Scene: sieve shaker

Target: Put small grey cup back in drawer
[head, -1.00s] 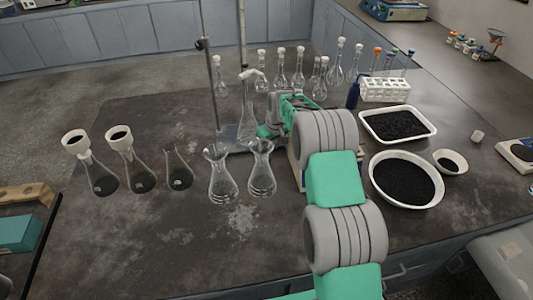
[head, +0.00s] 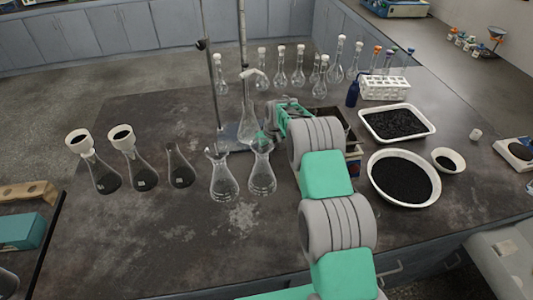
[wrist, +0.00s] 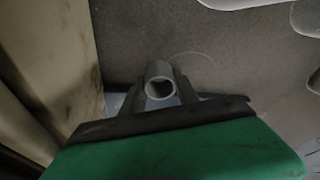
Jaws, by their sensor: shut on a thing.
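The small grey cup (wrist: 158,87) shows as an open ring in the wrist view, between the fingers of my gripper (wrist: 160,98). My gripper is shut on it, above the dark tabletop. In the head view my gripper (head: 268,136) is beside the glass flasks, left of a dark open-topped box (head: 337,117); the cup is hidden there. The box is partly behind my arm, and I cannot tell whether it is the drawer. A beige upright panel (wrist: 62,60) stands left of the cup in the wrist view.
Two glass flasks (head: 262,178) stand close in front of my gripper, and a stand with a rod (head: 214,85) is behind. Several stoppered flasks (head: 298,68) are at the back. A black-filled tray (head: 397,123) and bowl (head: 403,178) lie right. The front left tabletop is clear.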

